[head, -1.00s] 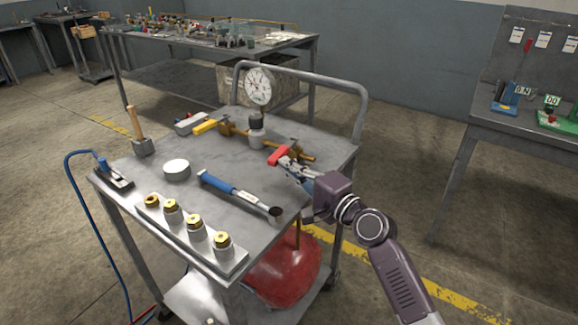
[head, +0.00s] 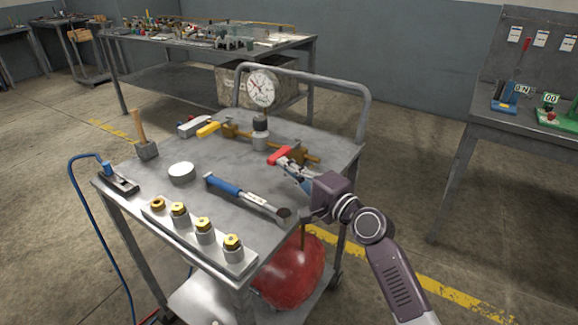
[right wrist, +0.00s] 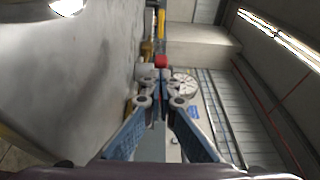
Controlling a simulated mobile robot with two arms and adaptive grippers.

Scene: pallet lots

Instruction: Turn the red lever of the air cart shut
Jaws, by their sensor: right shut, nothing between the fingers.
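The air cart (head: 225,165) is a grey metal cart with a brass pipe fitting (head: 242,133) on its top. The red lever (head: 279,156) is near the right end of this fitting and looks angled across the pipe; its exact angle is hard to tell. My right gripper (head: 290,166) is shut and empty, with its fingertips close at the lever; contact is unclear. In the right wrist view the red lever (right wrist: 161,61) shows just beyond the shut fingertips (right wrist: 160,84). My left gripper is not in view.
A dial gauge (head: 262,88) stands on the fitting, with a yellow lever (head: 208,129) to its left. A mallet (head: 142,136), a blue-handled tool (head: 245,198) and a block with brass fittings (head: 200,237) occupy the cart top. A tube handle (head: 371,105) rises behind.

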